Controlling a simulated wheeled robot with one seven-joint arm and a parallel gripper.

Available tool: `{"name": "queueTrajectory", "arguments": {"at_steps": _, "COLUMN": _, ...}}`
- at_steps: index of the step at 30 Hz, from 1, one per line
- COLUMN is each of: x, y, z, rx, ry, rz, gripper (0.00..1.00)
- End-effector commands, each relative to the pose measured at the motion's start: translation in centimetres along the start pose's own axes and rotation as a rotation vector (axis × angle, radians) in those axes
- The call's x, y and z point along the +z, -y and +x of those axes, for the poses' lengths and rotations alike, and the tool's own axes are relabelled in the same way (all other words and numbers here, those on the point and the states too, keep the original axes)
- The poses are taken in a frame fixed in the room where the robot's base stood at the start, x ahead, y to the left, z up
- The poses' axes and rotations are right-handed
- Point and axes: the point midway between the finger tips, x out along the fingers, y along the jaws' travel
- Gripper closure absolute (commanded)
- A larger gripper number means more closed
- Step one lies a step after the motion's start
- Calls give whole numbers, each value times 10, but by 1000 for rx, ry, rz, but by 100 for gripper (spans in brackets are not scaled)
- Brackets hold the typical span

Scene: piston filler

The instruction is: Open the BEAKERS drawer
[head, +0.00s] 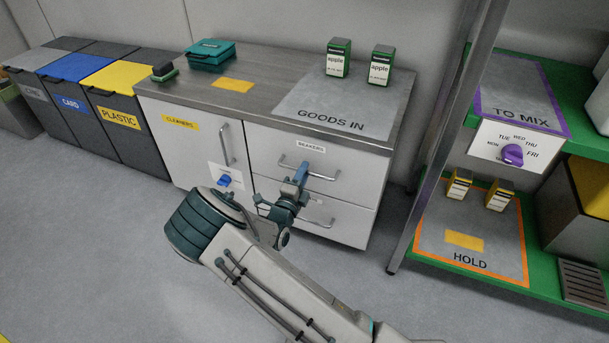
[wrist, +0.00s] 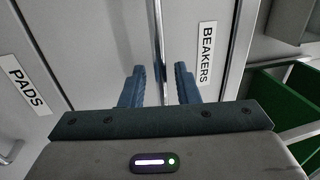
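The BEAKERS drawer (head: 345,163) is the upper right drawer of the white cabinet and looks shut. Its label also shows in the wrist view (wrist: 206,55). Its metal bar handle (head: 320,176) is partly hidden by my gripper in the head view. Neither finger visibly touches the bar.
The PADS drawer (wrist: 28,85) lies below. The CLEANERS door (head: 185,145) is to the left. Two apple boxes (head: 338,58) stand on the GOODS IN mat (head: 310,100) above. A metal rack post (head: 440,150) stands to the right. Floor in front of the cabinet is clear around my arm.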

Motion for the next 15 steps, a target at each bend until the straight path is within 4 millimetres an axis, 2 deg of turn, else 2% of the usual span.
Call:
{"name": "queueTrajectory", "arguments": {"at_steps": 4, "x": 0, "y": 0, "z": 9, "rx": -1, "ry": -1, "rz": 1, "gripper": 71}}
{"name": "queueTrajectory", "arguments": {"at_steps": 12, "x": 0, "y": 1, "z": 10, "rx": -1, "ry": -1, "rz": 0, "gripper": 71}}
{"name": "queueTrajectory", "arguments": {"at_steps": 13, "x": 0, "y": 1, "z": 10, "rx": -1, "ry": -1, "rz": 0, "gripper": 77}}
{"name": "queueTrajectory", "arguments": {"at_steps": 15, "x": 0, "y": 1, "z": 10, "rx": -1, "ry": -1, "rz": 0, "gripper": 96}}
